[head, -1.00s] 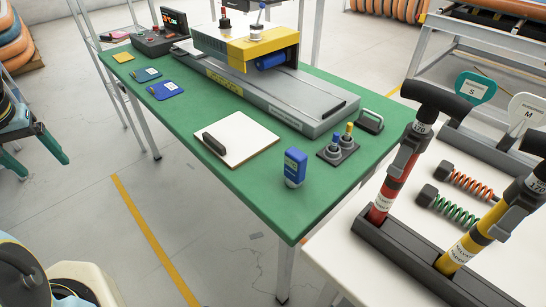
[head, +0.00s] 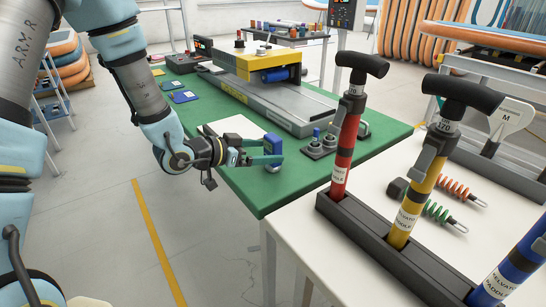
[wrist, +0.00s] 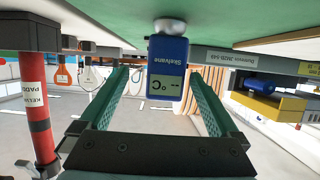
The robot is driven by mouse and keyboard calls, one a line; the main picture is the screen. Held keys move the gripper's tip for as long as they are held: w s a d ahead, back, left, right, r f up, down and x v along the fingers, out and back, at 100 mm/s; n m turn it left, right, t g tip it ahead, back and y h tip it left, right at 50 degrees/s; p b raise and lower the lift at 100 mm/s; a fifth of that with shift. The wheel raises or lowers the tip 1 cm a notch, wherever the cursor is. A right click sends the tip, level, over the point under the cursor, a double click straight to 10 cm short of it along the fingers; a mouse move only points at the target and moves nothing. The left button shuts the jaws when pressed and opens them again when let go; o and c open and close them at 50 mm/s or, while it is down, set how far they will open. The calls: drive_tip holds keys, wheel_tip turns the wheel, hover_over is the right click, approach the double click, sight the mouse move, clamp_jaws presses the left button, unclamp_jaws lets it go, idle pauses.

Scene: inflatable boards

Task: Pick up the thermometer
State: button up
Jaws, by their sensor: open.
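The thermometer (head: 273,145) is a small blue upright device with a pale screen, standing near the left edge of the green table. In the wrist view the picture is upside down, and the thermometer (wrist: 167,72) shows its "°C" display and a round grey foot against the green surface. My gripper (head: 264,152) reaches in from the left at the height of the thermometer. In the wrist view its green fingers (wrist: 159,78) are spread, one on each side of the thermometer, with gaps visible. Part of the thermometer is hidden by the fingers in the head view.
A white clipboard (head: 232,128) lies behind my gripper. A grey and yellow machine (head: 262,62) fills the table's back. Pumps with red (head: 345,150) and yellow shafts stand at right.

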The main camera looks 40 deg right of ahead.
sight(282, 149)
drive_tip(key=shift+w+p+x, duration=0.2)
drive_tip(key=shift+p+x, duration=0.4)
drive_tip(key=shift+x, duration=1.15)
drive_tip(key=shift+w+p+x, duration=0.2)
drive_tip(key=shift+p+x, duration=0.35)
drive_tip(key=shift+x, duration=1.2)
drive_tip(key=shift+f, duration=0.1)
drive_tip(key=shift+c, duration=0.2)
clamp_jaws()
